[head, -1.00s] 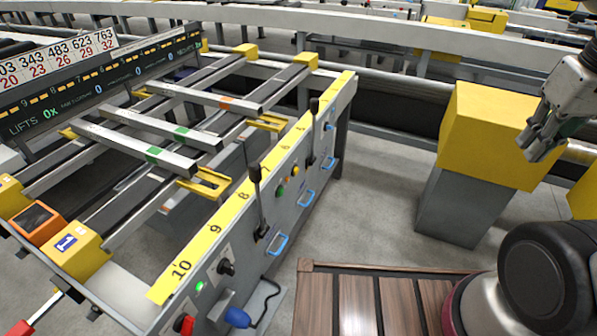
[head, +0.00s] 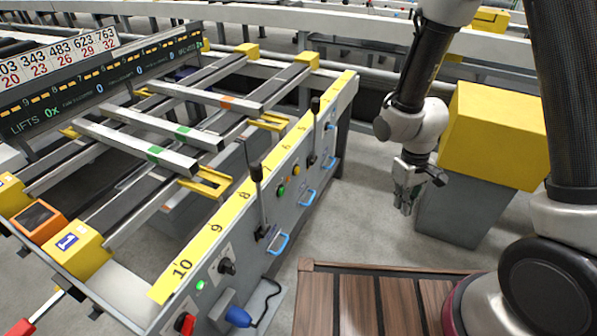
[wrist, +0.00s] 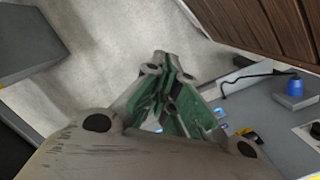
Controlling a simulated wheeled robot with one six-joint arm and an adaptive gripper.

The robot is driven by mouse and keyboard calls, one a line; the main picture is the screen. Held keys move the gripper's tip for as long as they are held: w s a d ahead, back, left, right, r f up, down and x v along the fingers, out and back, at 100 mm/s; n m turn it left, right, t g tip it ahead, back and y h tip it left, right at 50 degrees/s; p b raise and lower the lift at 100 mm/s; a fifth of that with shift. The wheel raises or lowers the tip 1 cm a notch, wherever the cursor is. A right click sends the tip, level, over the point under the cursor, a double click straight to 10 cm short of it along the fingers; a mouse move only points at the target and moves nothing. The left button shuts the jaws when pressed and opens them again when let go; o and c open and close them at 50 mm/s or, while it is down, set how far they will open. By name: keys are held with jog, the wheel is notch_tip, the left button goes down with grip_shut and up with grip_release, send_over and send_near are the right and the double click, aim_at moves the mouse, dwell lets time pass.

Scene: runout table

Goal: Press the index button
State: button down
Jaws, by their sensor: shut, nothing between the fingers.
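The grey control panel (head: 235,245) runs along the front side of the table and carries a green button (head: 281,190) and a yellow button (head: 297,170) side by side, with a green light (head: 199,285) and a red knob (head: 184,323) at the near end. No label readable here says which one is the index button. My gripper (head: 404,207) is shut and empty, pointing down over the floor to the right of the panel, well apart from it. Its green-padded fingers show in the wrist view (wrist: 166,95); the green and yellow buttons cannot be made out there.
Upright levers (head: 260,200) and blue handles (head: 278,244) stick out from the panel. A blue plug (head: 237,317) with a black cable is at its near end. A yellow-topped grey block (head: 492,135) stands behind my gripper. Bare floor (head: 345,220) lies between panel and gripper.

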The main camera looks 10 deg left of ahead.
aim_at(297, 170)
jog(key=w+a+f+n+t+y, duration=0.1)
jog(key=w+a+f+t+y, duration=0.15)
jog(key=a+f, duration=0.45)
jog(key=w+a+f+n+t+y, duration=0.1)
jog(key=w+a+f+t, duration=0.15)
jog(key=f, duration=0.75)
jog(key=w+a+r+t+y, duration=0.4)
jog(key=w+a+r, duration=0.3)
jog(key=w, duration=0.2)
jog(key=shift+w+a, duration=0.25)
jog(key=shift+w, duration=0.15)
jog(key=shift+a+r, duration=0.1)
jog(key=w+a, duration=0.3)
jog(key=a, duration=0.5)
jog(key=shift+a, duration=0.1)
jog(key=shift+w+a, duration=0.1)
jog(key=shift+a, duration=0.2)
